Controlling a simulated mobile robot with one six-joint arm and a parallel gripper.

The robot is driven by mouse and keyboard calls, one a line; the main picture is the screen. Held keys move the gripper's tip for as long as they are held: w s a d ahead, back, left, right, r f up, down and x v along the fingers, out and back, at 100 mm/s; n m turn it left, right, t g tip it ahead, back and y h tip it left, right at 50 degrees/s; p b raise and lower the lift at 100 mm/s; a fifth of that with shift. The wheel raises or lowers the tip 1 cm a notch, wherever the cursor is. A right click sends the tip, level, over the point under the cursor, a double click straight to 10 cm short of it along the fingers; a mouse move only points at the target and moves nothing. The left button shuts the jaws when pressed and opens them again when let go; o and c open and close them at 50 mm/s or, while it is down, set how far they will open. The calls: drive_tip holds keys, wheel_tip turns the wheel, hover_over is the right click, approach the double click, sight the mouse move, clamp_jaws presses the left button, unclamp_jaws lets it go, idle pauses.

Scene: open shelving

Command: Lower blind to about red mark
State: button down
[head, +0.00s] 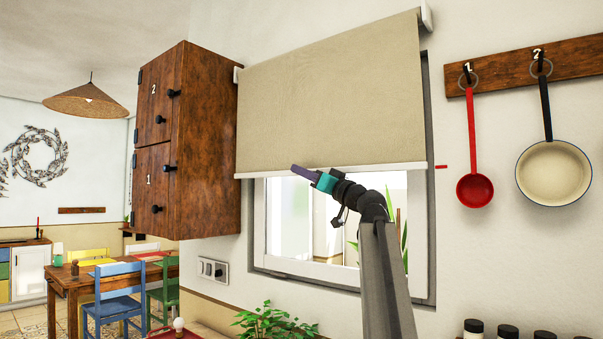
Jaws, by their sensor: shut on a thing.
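The beige roller blind (330,100) hangs over the upper part of the window (293,222). Its white bottom bar (390,166) is roughly level with the red mark (441,167), a short red line on the wall just right of the window frame. My gripper (303,171) is at the bottom bar, left of its middle, and is shut on it. The jaws cover a small part of the bar, so the exact grip is hidden. The lower window pane shows below the blind.
A wooden cabinet (190,150) with doors numbered 1 and 2 is close left of the blind. A red ladle (474,190) and a pan (553,172) hang from a wooden rack (510,75) at right. A plant (275,322) and several jars stand below.

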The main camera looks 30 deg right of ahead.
drive_tip(key=c, duration=2.2)
unclamp_jaws()
drive_tip(key=shift+s, duration=0.15)
drive_tip(key=b+v, duration=0.1)
drive_tip(key=v, duration=1.2)
drive_tip(key=shift+s+f, duration=0.2)
